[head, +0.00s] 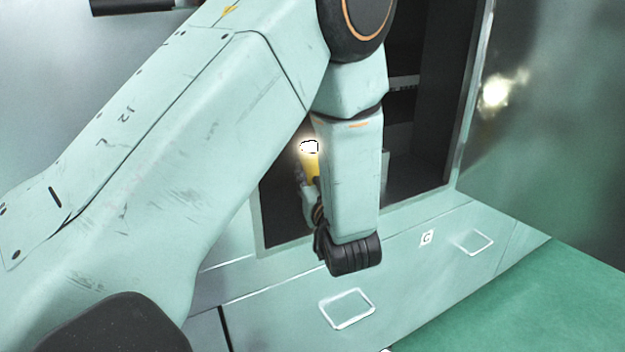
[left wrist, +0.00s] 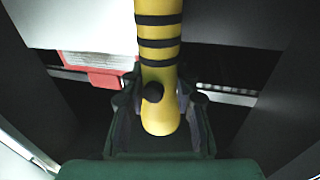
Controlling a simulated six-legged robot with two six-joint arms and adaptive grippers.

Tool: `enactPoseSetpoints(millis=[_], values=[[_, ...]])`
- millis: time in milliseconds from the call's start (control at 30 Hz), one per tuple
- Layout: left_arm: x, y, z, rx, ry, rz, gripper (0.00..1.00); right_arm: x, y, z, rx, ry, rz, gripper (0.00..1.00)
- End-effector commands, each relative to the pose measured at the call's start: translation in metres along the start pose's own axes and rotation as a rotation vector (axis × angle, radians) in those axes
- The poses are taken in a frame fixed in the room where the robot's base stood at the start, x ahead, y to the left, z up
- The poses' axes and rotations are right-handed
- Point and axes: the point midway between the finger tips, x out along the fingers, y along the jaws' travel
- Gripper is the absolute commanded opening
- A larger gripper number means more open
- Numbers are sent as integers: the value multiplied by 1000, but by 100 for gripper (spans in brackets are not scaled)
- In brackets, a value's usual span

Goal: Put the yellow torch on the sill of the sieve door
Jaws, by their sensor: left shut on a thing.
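The yellow torch (head: 312,168) shows in part in the head view, with its bright end up, beside my left wrist. The left wrist view shows the torch (left wrist: 160,75) as a yellow body with black bands and a dark round button, between the jaws. My left gripper (head: 309,195) is shut on it, in front of the dark door opening. My forearm and wrist hide much of the gripper. A pale green ledge (head: 400,262), seemingly the sill, runs below the opening. It bears a white G label (head: 427,238) and two white rectangle outlines. My right gripper is out of view.
The dark opening (head: 415,130) has a pale metal frame and shelf-like parts inside. In the left wrist view a red object (left wrist: 105,78) with a white label lies beyond the torch, at left. The ledge looks clear right of my wrist. Green floor (head: 520,310) lies at lower right.

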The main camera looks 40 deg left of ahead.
Motion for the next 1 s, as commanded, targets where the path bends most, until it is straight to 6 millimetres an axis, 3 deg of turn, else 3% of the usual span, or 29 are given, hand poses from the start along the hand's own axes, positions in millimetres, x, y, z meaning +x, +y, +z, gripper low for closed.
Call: enactPoseSetpoints(millis=[433, 467, 500, 700, 1000], values=[[0, 0, 8, -2, 3, 0, 0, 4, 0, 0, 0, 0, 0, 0], [0, 0, 8, -2, 2, 0, 31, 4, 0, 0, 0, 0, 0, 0], [0, 0, 7, -2, 2, 0, 34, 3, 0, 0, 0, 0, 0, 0], [0, 0, 7, -2, 2, 0, 51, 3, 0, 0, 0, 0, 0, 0], [0, 0, 7, -2, 2, 0, 52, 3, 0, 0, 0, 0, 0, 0]])
